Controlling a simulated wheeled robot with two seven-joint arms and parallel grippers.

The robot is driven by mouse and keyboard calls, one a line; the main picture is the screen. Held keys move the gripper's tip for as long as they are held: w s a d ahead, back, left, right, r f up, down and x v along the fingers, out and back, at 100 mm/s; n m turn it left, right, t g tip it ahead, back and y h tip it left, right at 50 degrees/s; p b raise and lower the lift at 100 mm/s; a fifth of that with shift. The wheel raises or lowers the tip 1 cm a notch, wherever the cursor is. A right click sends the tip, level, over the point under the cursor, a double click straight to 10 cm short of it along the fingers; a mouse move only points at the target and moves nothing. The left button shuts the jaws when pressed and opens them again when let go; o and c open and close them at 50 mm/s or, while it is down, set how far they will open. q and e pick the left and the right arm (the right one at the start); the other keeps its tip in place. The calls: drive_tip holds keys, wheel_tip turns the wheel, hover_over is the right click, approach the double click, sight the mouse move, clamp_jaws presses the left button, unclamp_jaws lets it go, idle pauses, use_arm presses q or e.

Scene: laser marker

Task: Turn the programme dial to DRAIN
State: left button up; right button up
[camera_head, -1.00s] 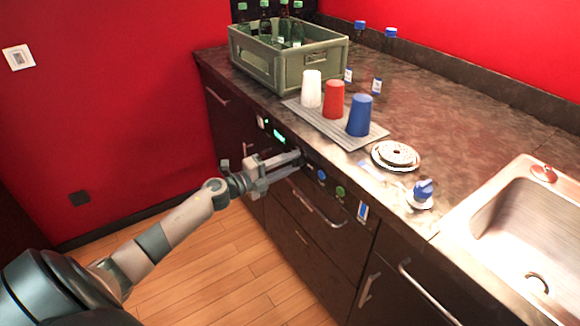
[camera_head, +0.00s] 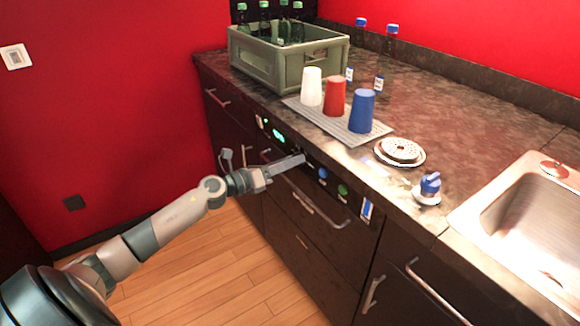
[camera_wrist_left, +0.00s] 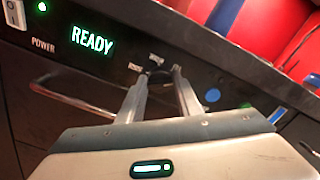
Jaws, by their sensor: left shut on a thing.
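The programme dial (camera_wrist_left: 157,76) is a small dark knob on the black front panel, mostly hidden between my fingertips in the left wrist view. Small pale labels (camera_wrist_left: 157,59) stand around it, too small to read. The green display (camera_wrist_left: 92,40) beside it reads READY; it also shows in the head view (camera_head: 278,136). My left gripper (camera_head: 302,158) reaches the panel from the left; in the left wrist view its two fingers (camera_wrist_left: 160,84) are shut on the dial. The dial's pointer cannot be made out. My right gripper is not in view.
A blue button (camera_head: 323,173) and a green button (camera_head: 343,190) sit right of the dial. A handle bar (camera_head: 305,200) runs below the panel. Above, the counter bears a green crate (camera_head: 262,65), cups on a grey mat (camera_head: 294,102) and a sink (camera_head: 462,217). Floor in front is clear.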

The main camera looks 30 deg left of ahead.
use_arm(q)
drive_tip(key=m, duration=0.1)
drive_tip(key=m+b, duration=0.1)
drive_tip(key=m, duration=0.1)
drive_tip(key=shift+d+f+m+b, duration=0.1)
drive_tip(key=shift+f+m+b, duration=0.15)
drive_tip(key=shift+m+b, duration=0.15)
drive_tip(key=shift+m, duration=0.3)
drive_tip(key=shift+s+r+m+b, duration=0.1)
drive_tip(key=shift+m+b, duration=0.55)
drive_tip(key=shift+m, duration=0.45)
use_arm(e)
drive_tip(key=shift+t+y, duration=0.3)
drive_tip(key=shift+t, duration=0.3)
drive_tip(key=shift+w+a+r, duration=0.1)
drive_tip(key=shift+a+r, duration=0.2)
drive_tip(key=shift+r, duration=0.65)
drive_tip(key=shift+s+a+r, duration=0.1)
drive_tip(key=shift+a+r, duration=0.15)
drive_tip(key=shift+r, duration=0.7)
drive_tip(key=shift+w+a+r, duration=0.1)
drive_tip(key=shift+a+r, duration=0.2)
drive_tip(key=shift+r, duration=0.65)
use_arm(q)
drive_tip(key=o, duration=1)
drive_tip(key=shift+r, duration=0.1)
drive_tip(key=shift+o, duration=0.2)
drive_tip(key=shift+s, duration=0.1)
